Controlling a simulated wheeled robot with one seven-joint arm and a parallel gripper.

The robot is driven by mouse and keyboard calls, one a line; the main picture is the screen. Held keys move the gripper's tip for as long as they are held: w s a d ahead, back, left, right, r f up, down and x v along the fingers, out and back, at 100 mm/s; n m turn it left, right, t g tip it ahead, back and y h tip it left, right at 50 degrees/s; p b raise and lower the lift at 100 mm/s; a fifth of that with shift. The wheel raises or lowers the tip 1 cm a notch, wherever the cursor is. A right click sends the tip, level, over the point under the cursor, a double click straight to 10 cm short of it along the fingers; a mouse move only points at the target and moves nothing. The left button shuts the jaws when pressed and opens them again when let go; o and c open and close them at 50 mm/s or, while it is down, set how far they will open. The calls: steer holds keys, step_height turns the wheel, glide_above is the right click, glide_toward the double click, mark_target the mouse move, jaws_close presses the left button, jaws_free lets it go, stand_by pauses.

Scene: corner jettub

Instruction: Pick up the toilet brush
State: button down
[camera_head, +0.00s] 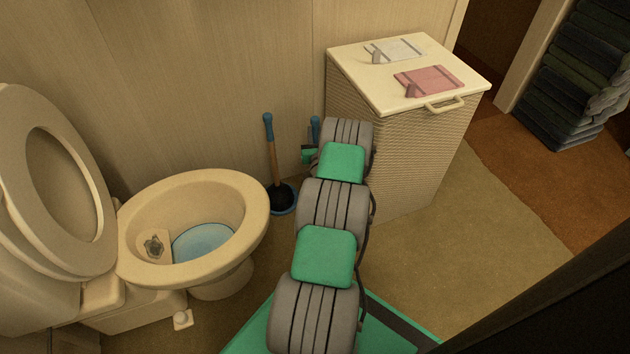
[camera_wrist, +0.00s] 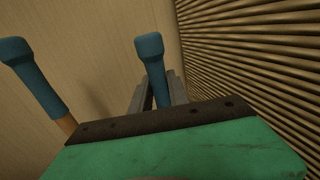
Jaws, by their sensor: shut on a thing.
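The toilet brush shows as a blue handle top (camera_head: 315,125) just left of my arm in the head view. In the wrist view its blue handle (camera_wrist: 151,62) stands between the fingers of my gripper (camera_wrist: 156,92). My gripper is shut on this handle. The lower part of the brush is hidden behind my arm in the head view and behind my gripper's body in the wrist view. I cannot tell whether the brush is off the floor.
A plunger (camera_head: 274,150) with a blue grip stands close left; its grip shows in the wrist view (camera_wrist: 32,75). The open toilet (camera_head: 245,205) is further left. Floor right of my arm is clear.

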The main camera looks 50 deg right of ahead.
step_height(320, 180, up, 18)
steer(key=p, duration=0.8)
steer(key=c, duration=1.8)
jaws_free()
jaws_close()
